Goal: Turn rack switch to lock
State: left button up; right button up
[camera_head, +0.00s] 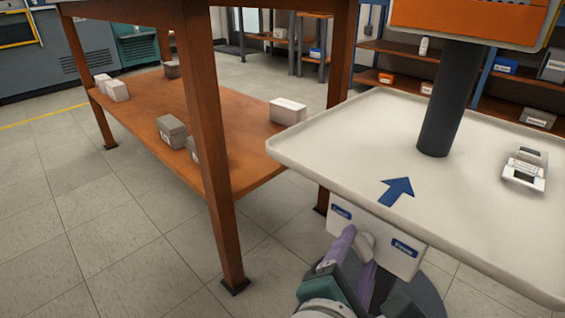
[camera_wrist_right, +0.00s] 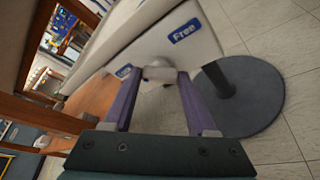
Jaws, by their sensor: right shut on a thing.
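The rack switch (camera_head: 365,242) is a pale grey knob on the white panel (camera_head: 372,231) under the edge of the white-topped stand. Blue labels flank it, and the right wrist view shows one reading "Free" (camera_wrist_right: 186,30). The smaller label (camera_wrist_right: 124,71) is too small to read surely. My right gripper (camera_head: 356,250), with purple fingers, is at the panel and shut on the switch. The right wrist view shows the knob (camera_wrist_right: 160,70) between the fingertips. The fingers hide part of the knob, so its exact angle is hard to tell. My left gripper is out of view.
The white tabletop (camera_head: 330,140) juts out above the switch, with a dark post (camera_head: 447,105) and a small device (camera_head: 525,168) on it. A wooden table (camera_head: 205,120) with grey boxes on its lower shelf stands at the left. Tiled floor is clear between them.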

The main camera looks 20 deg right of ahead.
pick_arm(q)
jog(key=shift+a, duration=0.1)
pick_arm(e)
jog(key=o, duration=1.4)
jog(key=shift+c, duration=0.2)
